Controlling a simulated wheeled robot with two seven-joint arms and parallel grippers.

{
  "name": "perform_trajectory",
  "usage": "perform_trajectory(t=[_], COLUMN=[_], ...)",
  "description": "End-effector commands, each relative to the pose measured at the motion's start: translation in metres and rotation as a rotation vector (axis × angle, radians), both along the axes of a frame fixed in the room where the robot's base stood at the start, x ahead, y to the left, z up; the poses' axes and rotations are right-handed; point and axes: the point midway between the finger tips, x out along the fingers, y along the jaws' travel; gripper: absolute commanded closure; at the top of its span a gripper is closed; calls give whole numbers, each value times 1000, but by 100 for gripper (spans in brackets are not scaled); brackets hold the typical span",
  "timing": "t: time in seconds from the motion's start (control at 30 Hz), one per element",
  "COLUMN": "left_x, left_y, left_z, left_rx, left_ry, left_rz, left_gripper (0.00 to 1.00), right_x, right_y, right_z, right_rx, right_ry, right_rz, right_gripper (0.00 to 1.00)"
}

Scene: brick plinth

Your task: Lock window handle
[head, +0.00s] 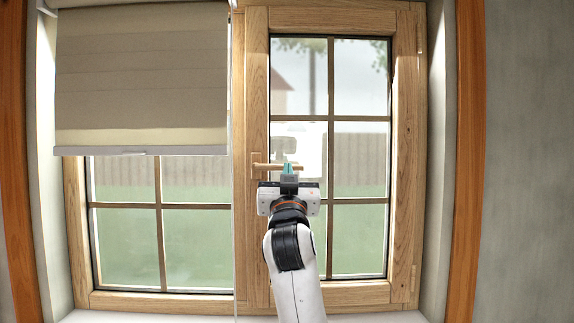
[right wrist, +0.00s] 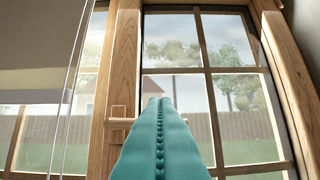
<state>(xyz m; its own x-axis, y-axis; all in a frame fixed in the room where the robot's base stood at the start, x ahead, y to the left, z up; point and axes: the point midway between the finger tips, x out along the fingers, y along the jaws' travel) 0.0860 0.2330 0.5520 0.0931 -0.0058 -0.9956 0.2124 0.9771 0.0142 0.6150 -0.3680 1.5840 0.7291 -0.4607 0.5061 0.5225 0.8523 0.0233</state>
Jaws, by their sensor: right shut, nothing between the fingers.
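The wooden window handle (head: 262,165) sits on the left upright of the right-hand sash (head: 256,70). Its lever lies level, pointing right from its base. My right gripper (head: 288,168) is at the right part of the lever, in front of the glass. Its teal fingers are shut together with nothing between them. In the right wrist view the fingers (right wrist: 160,102) fill the lower middle and hide the lever's right part; the handle's base (right wrist: 118,112) shows left of them. I cannot tell whether the fingers touch the lever. My left gripper is not in view.
A beige blind (head: 140,80) hangs over the upper left pane, with a thin cord (right wrist: 70,100) beside the handle's upright. The window sill (head: 380,317) runs along the bottom. Grey walls (head: 530,160) stand at the sides. The right sash looks closed in its frame.

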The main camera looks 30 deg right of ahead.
Motion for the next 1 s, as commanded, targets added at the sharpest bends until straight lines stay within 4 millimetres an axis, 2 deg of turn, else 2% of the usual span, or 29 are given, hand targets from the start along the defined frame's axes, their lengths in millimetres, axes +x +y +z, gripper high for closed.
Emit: perform_trajectory(t=[0.33,0.47,0.57,0.93,0.97,1.0], left_x=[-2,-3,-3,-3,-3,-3], left_y=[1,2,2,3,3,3], left_z=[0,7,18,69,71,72], left_rx=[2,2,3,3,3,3], left_ry=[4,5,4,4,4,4], left_rz=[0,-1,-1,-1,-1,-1], left_gripper=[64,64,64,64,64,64], right_x=[0,6,16,73,76,77], right_y=[-1,-4,-11,-47,-49,-48], right_z=[2,8,18,59,56,43], right_rx=[-1,0,0,1,1,1], right_ry=[-2,-1,0,1,4,5], right_rz=[-1,-2,-2,-2,-2,0], right_gripper=[100,100,100,100,100,100])
